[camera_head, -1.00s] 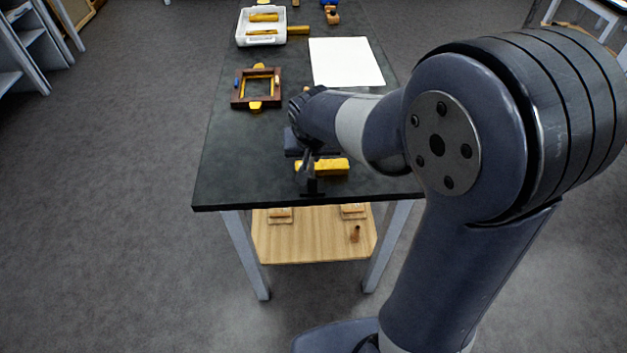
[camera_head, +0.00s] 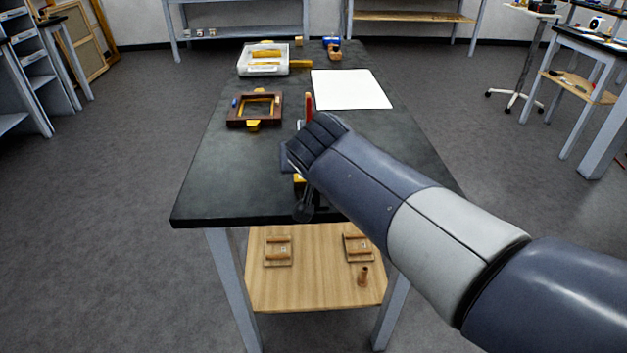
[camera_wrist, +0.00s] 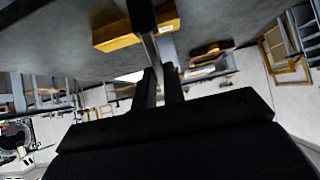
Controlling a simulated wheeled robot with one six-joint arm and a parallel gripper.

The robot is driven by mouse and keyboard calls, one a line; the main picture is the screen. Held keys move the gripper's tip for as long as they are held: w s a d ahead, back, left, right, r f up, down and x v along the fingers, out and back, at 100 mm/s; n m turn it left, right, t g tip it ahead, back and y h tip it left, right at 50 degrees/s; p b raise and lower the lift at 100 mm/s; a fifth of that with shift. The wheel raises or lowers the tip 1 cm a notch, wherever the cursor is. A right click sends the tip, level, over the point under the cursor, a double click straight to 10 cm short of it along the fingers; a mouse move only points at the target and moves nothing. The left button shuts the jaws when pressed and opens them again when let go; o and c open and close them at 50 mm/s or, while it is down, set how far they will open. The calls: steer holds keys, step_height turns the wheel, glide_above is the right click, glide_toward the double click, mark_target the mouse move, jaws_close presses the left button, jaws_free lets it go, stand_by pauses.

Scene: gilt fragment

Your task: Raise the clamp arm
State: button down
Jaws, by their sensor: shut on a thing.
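In the wrist view, the two dark fingers of my gripper (camera_wrist: 160,87) are closed around a thin grey metal bar (camera_wrist: 152,48), which I take for the clamp arm. The bar runs up to a dark block (camera_wrist: 142,14) beside a gilt yellow piece (camera_wrist: 122,38). In the head view my gripper (camera_head: 303,206) is low at the table's near edge, and my wrist hides most of the clamp. A little of the gilt piece (camera_head: 299,178) shows there. A red upright handle (camera_head: 309,106) stands just behind my wrist; its base is hidden.
The dark tabletop (camera_head: 225,185) holds a brown frame (camera_head: 238,119), a white tray (camera_head: 243,66) with yellow pieces, and a white sheet (camera_head: 350,90). A wooden lower shelf (camera_head: 318,265) carries small wooden items.

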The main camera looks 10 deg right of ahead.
steer(key=shift+s+f+t+b, duration=0.3)
steer(key=shift+t+b, duration=0.5)
steer(key=shift+b, duration=2.3)
steer(key=shift+s+r+t+b, duration=0.2)
steer(key=shift+r+t+b, duration=0.25)
steer(key=shift+b, duration=0.75)
steer(key=shift+f, duration=0.1)
steer(key=c, duration=1.5)
jaws_free()
